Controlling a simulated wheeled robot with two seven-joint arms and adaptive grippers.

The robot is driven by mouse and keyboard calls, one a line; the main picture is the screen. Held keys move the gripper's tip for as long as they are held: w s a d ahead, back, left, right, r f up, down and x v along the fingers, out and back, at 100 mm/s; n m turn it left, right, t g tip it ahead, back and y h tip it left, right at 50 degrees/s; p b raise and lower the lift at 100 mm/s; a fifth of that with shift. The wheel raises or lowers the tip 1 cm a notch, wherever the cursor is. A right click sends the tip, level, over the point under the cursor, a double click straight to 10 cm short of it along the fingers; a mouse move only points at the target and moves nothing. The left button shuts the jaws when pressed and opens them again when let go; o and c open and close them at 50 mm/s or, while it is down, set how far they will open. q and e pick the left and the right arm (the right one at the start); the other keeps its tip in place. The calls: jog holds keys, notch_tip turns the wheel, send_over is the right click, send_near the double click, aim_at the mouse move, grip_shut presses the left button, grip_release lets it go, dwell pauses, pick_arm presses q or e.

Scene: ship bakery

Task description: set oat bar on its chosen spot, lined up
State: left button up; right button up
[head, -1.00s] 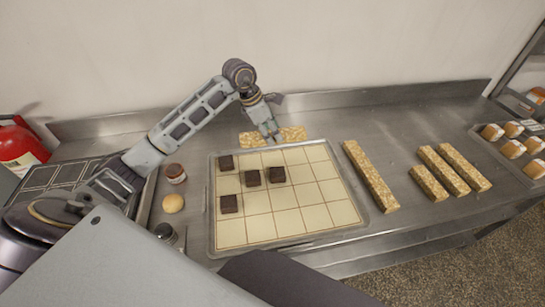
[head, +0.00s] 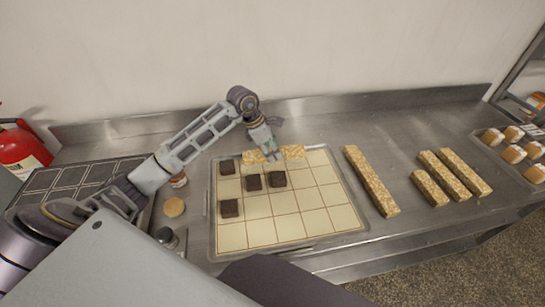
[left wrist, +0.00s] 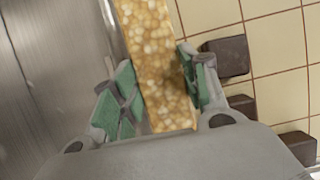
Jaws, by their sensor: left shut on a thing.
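My left gripper (head: 268,150) is shut on an oat bar (head: 294,151), a long golden oat-speckled block. The bar lies crosswise over the back row of the gridded tray (head: 325,222), roughly parallel to its back edge. In the left wrist view the bar (left wrist: 152,45) sits between the green-padded fingers (left wrist: 158,88). I cannot tell whether it touches the tray. Dark brown squares stand on the grid: one at the back left (head: 227,167), two in the middle (head: 253,182) (head: 277,179), one further front (head: 229,208). My right gripper is not in view.
Several loose oat bars (head: 370,182) (head: 465,173) lie right of the tray on the steel counter (head: 405,150). A tray of pastries (head: 512,153) is far right. The tray's front and right cells are empty.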

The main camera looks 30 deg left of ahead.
pick_arm(q)
notch_tip(320, 180, down, 3)
jog(key=shift+r, duration=0.2)
jog(key=shift+f, duration=0.45)
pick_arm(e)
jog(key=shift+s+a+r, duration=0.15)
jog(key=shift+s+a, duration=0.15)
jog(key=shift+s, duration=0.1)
pick_arm(q)
jog(key=shift+f, duration=0.1)
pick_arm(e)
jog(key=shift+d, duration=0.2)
